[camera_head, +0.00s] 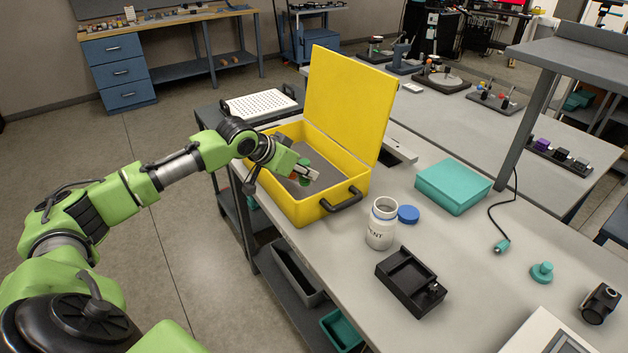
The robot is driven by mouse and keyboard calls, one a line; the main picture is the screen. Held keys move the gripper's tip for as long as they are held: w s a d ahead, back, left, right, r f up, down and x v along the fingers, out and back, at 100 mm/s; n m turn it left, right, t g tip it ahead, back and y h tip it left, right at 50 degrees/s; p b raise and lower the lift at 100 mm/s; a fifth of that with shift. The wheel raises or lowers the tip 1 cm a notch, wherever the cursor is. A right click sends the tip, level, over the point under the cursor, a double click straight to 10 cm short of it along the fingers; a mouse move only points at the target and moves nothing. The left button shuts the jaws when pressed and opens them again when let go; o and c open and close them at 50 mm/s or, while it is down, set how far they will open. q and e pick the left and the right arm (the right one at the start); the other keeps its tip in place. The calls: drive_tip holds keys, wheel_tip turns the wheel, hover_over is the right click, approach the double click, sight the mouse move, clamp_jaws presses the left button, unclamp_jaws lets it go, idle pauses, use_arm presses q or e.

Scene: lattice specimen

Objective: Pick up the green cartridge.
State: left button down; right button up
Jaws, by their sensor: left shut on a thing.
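A yellow case (330,207) stands open on the grey workbench, with its lid (345,100) raised at the back and a grey lining inside. My left arm reaches in from the left over the case. My left gripper (308,173) is inside the case opening, pointing right, and is shut on the green cartridge (304,182). Only small dark green parts of the cartridge show around the fingers. I cannot tell whether it touches the lining. My right gripper is not in view.
Right of the case stand a white jar (381,230), its blue lid (408,214), a teal box (452,187) and a black tray device (408,280). A grey shelf post (530,122) rises at the right.

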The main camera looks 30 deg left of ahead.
use_arm(q)
drive_tip(key=s, duration=0.2)
drive_tip(key=s+r+b, duration=0.1)
drive_tip(key=s, duration=0.1)
drive_tip(key=s+r, duration=0.1)
drive_tip(key=shift+s+d+b, duration=0.15)
drive_tip(key=shift+s+b, duration=0.15)
drive_tip(key=shift+s, duration=0.1)
drive_tip(key=shift+s+d+r, duration=0.2)
drive_tip(key=shift+s+r, duration=0.3)
drive_tip(key=shift+s, duration=0.25)
